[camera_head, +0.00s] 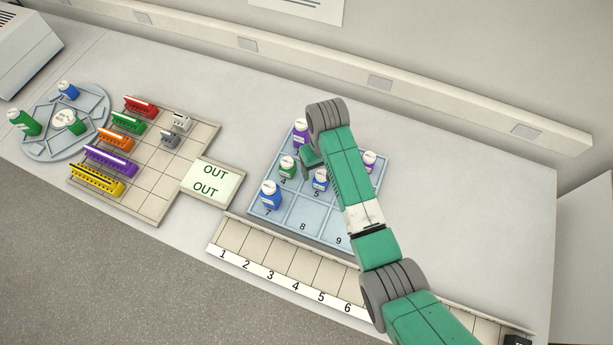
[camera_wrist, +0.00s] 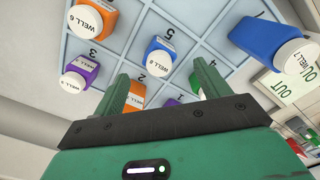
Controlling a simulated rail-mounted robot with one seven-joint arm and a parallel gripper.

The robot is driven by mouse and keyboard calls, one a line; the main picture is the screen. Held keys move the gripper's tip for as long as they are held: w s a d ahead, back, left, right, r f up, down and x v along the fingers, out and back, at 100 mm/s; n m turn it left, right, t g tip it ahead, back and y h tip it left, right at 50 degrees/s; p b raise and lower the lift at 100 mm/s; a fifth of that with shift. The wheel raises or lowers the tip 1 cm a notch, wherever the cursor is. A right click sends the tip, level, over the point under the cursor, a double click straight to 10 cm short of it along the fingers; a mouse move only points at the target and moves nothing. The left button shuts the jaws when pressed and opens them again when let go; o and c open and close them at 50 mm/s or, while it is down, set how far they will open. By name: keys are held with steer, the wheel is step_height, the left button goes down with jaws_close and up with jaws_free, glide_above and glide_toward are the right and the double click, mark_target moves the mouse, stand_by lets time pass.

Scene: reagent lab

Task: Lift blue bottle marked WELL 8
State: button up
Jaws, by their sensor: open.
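The blue bottle marked WELL 8 (camera_wrist: 161,50) has a white cap and shows in the wrist view beyond my fingertips, between them in the picture. In the head view a blue bottle (camera_head: 320,181) stands upright on cell 5 of the blue grid tray (camera_head: 297,208), which fits it. My gripper (camera_wrist: 164,82) is open with nothing between its fingers. In the head view my gripper (camera_head: 312,158) is over the tray's back part, partly hidden by my arm. I cannot tell its exact height above the bottle.
Cell 8 is empty. A numbered strip (camera_head: 290,262) lies in front of the tray; an OUT plate (camera_head: 209,182) is to its left.

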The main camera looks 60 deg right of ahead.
mark_target(322, 175)
step_height(322, 175, down, 2)
steer(key=shift+s+f, duration=0.1)
steer(key=shift+s, duration=0.05)
step_height(322, 175, down, 5)
steer(key=shift+f+b, duration=0.15)
steer(key=shift+b, duration=0.15)
steer(key=c, duration=1)
